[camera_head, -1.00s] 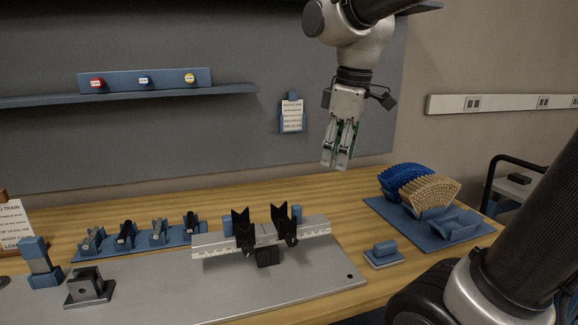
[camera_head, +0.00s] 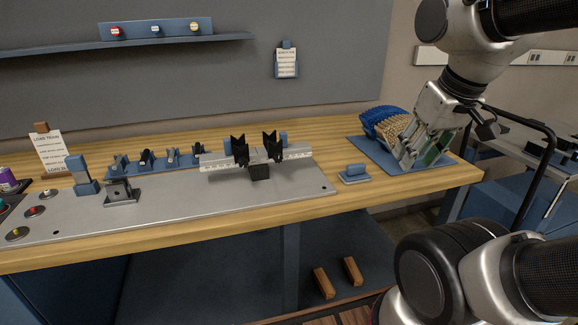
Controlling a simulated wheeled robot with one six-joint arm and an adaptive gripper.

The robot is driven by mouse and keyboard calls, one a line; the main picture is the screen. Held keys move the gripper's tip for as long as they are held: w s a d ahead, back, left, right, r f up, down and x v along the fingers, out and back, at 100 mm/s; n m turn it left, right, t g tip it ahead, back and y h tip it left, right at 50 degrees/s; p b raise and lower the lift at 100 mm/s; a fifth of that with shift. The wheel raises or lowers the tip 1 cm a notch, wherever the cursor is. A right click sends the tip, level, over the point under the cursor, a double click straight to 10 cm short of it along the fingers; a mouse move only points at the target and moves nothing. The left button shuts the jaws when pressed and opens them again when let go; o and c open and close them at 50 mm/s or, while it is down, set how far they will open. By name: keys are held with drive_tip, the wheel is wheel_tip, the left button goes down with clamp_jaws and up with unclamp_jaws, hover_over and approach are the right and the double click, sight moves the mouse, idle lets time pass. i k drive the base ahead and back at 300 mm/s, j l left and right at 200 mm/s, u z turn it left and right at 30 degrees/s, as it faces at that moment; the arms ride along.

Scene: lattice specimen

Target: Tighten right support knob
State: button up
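Two black V-shaped supports stand on a ruled metal rail (camera_head: 215,164) on the grey plate. The right support (camera_head: 271,146) is close beside the left support (camera_head: 240,150), with a black block (camera_head: 260,173) in front between them. A blue piece (camera_head: 283,139) shows just behind the right support; I cannot make out a separate knob. My gripper (camera_head: 411,163) is well to the right of the supports, tilted down, over or in front of the lattice specimens. Its two fingers look apart, and nothing shows between them.
Blue and tan lattice specimens (camera_head: 381,121) sit on a blue mat (camera_head: 365,151) at the right. Several small fixtures stand in a blue rack (camera_head: 131,168) at left. A black tubular frame (camera_head: 545,150) stands at far right.

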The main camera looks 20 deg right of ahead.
sight(277, 158)
drive_tip(key=j+z, duration=0.15)
drive_tip(key=z, duration=1.3)
drive_tip(key=k+j+z, duration=0.15)
drive_tip(key=k+j, duration=0.5)
drive_tip(key=j, duration=0.1)
